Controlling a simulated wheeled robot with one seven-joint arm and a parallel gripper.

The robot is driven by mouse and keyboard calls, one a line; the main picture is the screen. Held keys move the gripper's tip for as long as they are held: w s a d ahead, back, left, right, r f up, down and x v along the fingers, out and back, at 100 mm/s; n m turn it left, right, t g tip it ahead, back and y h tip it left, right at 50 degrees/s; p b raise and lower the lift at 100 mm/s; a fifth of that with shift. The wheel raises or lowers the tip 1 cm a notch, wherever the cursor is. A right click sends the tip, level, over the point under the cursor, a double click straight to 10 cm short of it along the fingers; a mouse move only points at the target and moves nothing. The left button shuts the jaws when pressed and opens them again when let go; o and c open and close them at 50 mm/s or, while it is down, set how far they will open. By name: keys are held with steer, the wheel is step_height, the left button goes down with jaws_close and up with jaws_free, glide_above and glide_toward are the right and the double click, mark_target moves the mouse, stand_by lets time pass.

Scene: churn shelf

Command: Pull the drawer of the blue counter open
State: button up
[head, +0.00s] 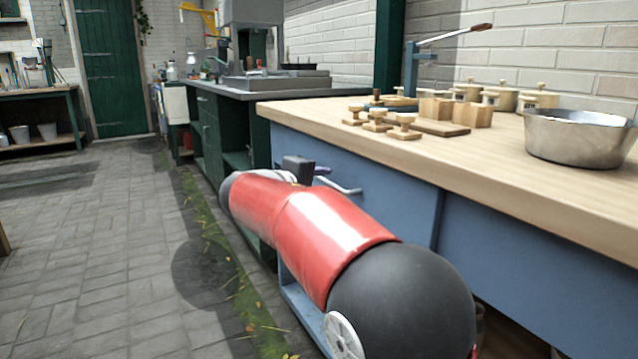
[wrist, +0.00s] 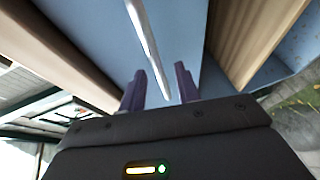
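The blue counter (head: 510,255) has a light wooden top and runs along the right of the head view. Its blue drawer front (head: 395,195) looks flush with the counter. A pale bar handle (head: 345,188) is on the drawer front, partly hidden by my arm. My gripper (head: 322,171) is beside the handle, mostly behind my red arm. In the wrist view, my gripper's two purple fingers (wrist: 159,72) are apart. The handle (wrist: 143,30) reaches down into the gap between them, with space visible on both sides; whether either finger touches it is unclear.
Wooden pieces (head: 378,122), several lidded pots and a metal bowl (head: 575,138) stand on the countertop. A dark green counter (head: 208,125) adjoins beyond. The paved floor (head: 90,240) on the left is mostly clear.

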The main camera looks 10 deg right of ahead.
steer(key=shift+c, duration=0.4)
jaws_close()
steer(key=shift+a, duration=0.1)
steer(key=s+a+p, duration=0.1)
steer(key=s+a, duration=0.3)
steer(key=a, duration=0.8)
steer(key=s+a+p, duration=0.2)
steer(key=s+a, duration=0.2)
steer(key=a, duration=0.9)
steer(key=shift+s+a+p, duration=0.2)
steer(key=shift+a+p, duration=0.05)
steer(key=shift+p, duration=0.05)
steer(key=shift+o, duration=0.4)
jaws_free()
